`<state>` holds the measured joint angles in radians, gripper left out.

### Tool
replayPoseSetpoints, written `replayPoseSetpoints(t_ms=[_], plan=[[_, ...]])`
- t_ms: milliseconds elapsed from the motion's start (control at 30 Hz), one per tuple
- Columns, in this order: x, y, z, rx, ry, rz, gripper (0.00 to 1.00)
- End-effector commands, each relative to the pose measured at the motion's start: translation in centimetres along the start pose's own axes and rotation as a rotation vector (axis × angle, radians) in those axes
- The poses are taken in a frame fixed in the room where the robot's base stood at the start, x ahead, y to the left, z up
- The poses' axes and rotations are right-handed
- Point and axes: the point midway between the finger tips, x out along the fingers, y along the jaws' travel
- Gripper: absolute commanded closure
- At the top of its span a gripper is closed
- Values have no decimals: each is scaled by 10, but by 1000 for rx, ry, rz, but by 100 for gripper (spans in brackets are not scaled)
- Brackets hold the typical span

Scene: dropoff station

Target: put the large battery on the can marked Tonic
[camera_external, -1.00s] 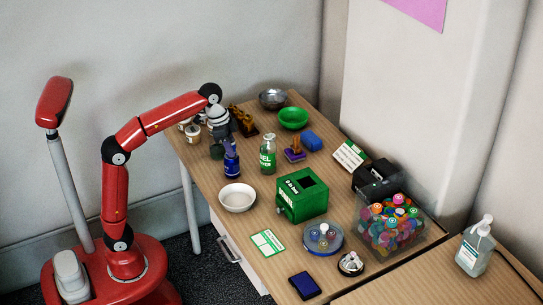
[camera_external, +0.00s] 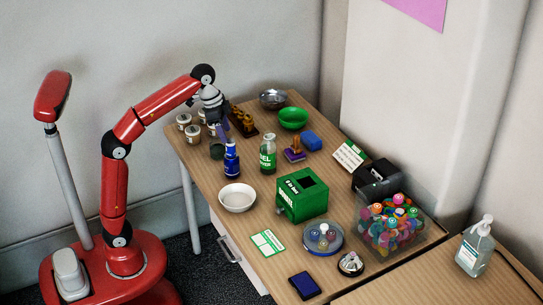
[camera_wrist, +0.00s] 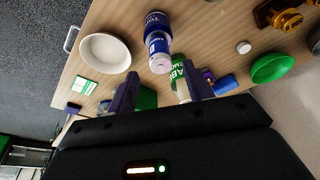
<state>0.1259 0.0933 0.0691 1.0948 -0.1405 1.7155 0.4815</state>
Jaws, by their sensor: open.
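The blue can marked Tonic (camera_wrist: 156,20) stands upright on the table; it also shows in the external view (camera_external: 232,168). The large battery (camera_wrist: 158,43), blue and white with a pale round end, appears to stand upright on the can in the wrist view. In the external view the battery (camera_external: 231,148) is the narrower upper part of that blue stack. My gripper (camera_external: 222,134) is just above the stack. In the wrist view its two dark purple fingers (camera_wrist: 160,94) are spread wide, with nothing held between them; the battery's near end shows beyond the gap.
A green-labelled bottle (camera_external: 268,155) stands close right of the stack. A white bowl (camera_external: 237,198) is in front, and a green box (camera_external: 302,194) stands farther right. Several small tubs (camera_external: 193,134) and a brown item (camera_external: 242,120) are behind.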

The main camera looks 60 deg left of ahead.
Motion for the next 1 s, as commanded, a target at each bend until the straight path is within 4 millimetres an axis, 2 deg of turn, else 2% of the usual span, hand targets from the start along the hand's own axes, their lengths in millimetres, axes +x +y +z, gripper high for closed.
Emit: replayPoseSetpoints(t_ms=[33, 200, 367, 567, 667, 767, 867, 1000], plan=[[-14, -1, -2, -1, 2, -1, 49], [-40, 0, -1, -1, 2, -1, 49], [-50, 0, 0, 0, 1, 0, 49], [-48, 1, 6, -17, 4, -4, 49], [-43, 3, 21, -66, 20, -18, 49], [-28, 8, 48, -144, 44, -43, 49], [-5, 16, 82, -228, 76, -75, 49], [36, 30, 134, -339, 119, -121, 49]])
